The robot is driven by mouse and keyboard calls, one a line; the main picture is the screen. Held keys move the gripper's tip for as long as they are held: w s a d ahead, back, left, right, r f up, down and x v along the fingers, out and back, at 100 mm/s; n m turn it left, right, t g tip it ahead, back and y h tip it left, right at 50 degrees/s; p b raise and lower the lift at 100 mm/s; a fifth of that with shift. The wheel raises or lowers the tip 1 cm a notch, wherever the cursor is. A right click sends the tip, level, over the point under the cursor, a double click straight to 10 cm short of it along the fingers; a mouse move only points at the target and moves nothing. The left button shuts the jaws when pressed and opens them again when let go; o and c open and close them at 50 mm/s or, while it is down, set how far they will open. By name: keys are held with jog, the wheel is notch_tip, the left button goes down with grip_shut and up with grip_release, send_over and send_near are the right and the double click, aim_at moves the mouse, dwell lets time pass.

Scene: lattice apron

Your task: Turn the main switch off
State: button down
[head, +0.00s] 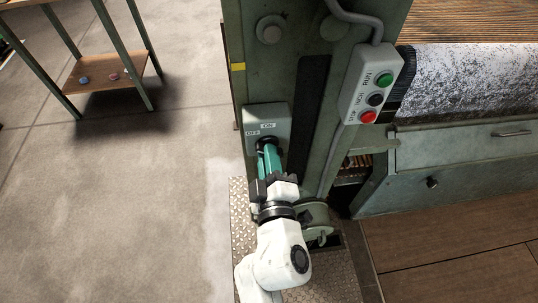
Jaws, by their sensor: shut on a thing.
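The main switch (266,124) is a grey-green box on the machine's upright post, with small white OFF and ON labels at its top. OFF is on the left and ON is toward the right. My gripper (268,160) is at the front of the box, its teal fingers shut on the switch's dark handle (266,141). The fingers and arm cover most of the handle, so I cannot tell which label it points to.
A grey drawer front (455,160) and a mottled roller (465,80) are farther right. A shelf table (105,70) stands at upper left. The concrete floor at left is clear.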

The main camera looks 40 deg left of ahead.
jog(key=n, duration=0.6)
jog(key=shift+f+n+p, duration=0.25)
jog(key=shift+n+p, duration=0.05)
jog(key=shift+s, duration=0.1)
dwell(0.4)
jog(key=c, duration=1.1)
grip_release()
jog(key=shift+c, duration=0.2)
jog(key=p+v, duration=0.1)
jog(key=v, duration=0.9)
jog(key=shift+s+d, duration=0.2)
jog(key=shift+s, duration=0.1)
